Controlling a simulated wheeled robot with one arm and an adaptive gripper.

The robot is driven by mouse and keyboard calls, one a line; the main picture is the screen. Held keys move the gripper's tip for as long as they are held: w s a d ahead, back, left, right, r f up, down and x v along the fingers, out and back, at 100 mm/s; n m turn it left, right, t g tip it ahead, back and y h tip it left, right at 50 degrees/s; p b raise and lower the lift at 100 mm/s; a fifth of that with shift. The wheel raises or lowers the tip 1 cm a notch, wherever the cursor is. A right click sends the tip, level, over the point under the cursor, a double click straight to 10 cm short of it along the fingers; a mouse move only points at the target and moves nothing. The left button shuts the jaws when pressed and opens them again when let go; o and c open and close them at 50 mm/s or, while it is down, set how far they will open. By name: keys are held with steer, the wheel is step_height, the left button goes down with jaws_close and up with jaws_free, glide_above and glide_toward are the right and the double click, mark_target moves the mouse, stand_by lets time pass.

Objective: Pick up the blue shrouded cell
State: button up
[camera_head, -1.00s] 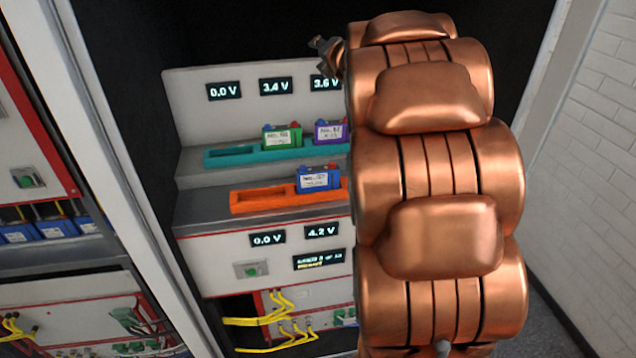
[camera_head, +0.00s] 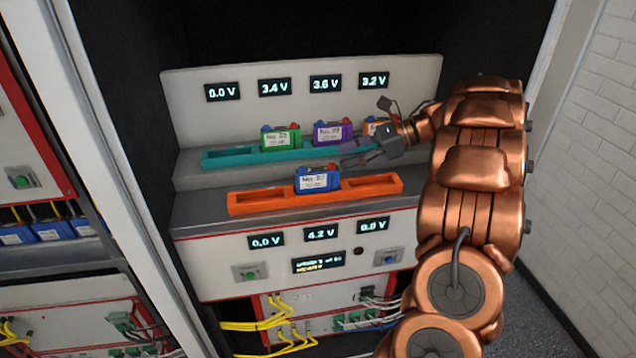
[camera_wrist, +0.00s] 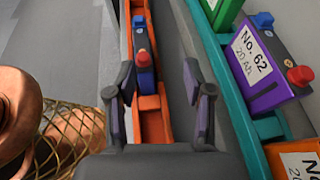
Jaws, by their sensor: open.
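The blue cell (camera_head: 313,181) has a white label and a red and a blue terminal on top. It stands upright in the middle slot of the orange tray (camera_head: 250,203) on the lower, front ledge. In the wrist view the cell (camera_wrist: 143,68) shows from above, beyond and between the fingers, with the orange tray (camera_wrist: 153,126) running under it. My gripper (camera_head: 365,138) is open and empty, above and to the right of the blue cell, apart from it. Its two fingers also show spread in the wrist view (camera_wrist: 160,95).
On the step behind, a teal tray (camera_head: 220,158) holds a green cell (camera_head: 281,138), a purple cell (camera_head: 331,132) and an orange cell (camera_head: 371,127), partly hidden by my gripper. The orange tray's left and right slots are empty. A voltage panel (camera_head: 300,75) stands behind.

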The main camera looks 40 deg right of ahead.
mark_target(320, 176)
steer(key=shift+s+a+f+n+g+y+p, duration=0.3)
steer(key=shift+s+f+g+p, duration=0.15)
steer(key=shift+s+g, duration=0.1)
steer(key=shift+s+a+f+g, duration=0.3)
steer(key=shift+a+f+g, duration=0.05)
steer(key=shift+f+g, duration=0.1)
steer(key=shift+a+f+n+y, duration=0.15)
steer(key=shift+a+n+y, duration=0.05)
steer(key=shift+n+y, duration=0.1)
steer(key=shift+x, duration=1.15)
steer(key=p+x, duration=0.1)
steer(key=x, duration=0.1)
steer(key=w+p+x, duration=0.1)
steer(key=x, duration=0.1)
steer(key=shift+p, duration=0.4)
steer(key=shift+w+a+f, duration=0.2)
steer(key=shift+a, duration=0.1)
steer(key=shift+c, duration=0.4)
jaws_close()
